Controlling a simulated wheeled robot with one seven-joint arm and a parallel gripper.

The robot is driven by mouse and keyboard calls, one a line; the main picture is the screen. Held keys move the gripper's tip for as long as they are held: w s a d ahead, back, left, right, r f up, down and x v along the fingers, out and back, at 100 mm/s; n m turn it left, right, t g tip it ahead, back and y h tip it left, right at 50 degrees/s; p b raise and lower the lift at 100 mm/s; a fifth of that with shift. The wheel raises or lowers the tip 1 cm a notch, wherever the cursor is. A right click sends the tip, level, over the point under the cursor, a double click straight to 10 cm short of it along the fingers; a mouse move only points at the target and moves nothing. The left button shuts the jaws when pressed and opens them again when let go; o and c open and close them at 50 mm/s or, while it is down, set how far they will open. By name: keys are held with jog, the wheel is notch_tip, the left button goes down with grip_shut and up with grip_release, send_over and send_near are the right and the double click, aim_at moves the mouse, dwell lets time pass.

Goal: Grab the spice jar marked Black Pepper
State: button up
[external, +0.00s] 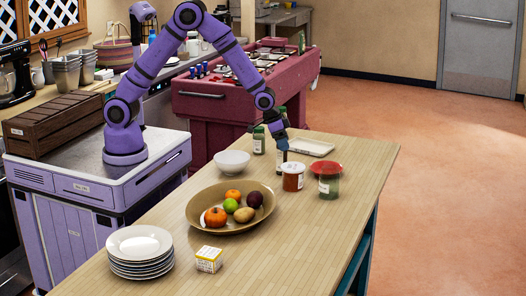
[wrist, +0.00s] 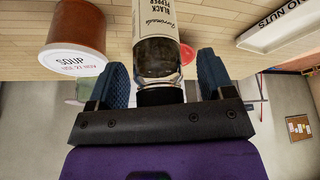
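The spice jar labelled Black Pepper (wrist: 160,45) is glass with a pale label and a dark cap. In the wrist view its cap end lies between the two fingers of my gripper (wrist: 163,85). The fingers are apart, with a visible gap beside the jar, widest on the right. In the external view my gripper (external: 284,147) points down over the table, behind the soup tub. I cannot make out the Black Pepper label there. A green-capped jar (external: 259,143) stands just left of my gripper.
The soup tub (external: 293,180) stands close to my gripper; its lid also shows in the wrist view (wrist: 75,62).

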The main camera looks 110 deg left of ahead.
jog(key=c, duration=1.3)
jog(key=shift+c, duration=0.2)
jog(key=shift+r, duration=0.15)
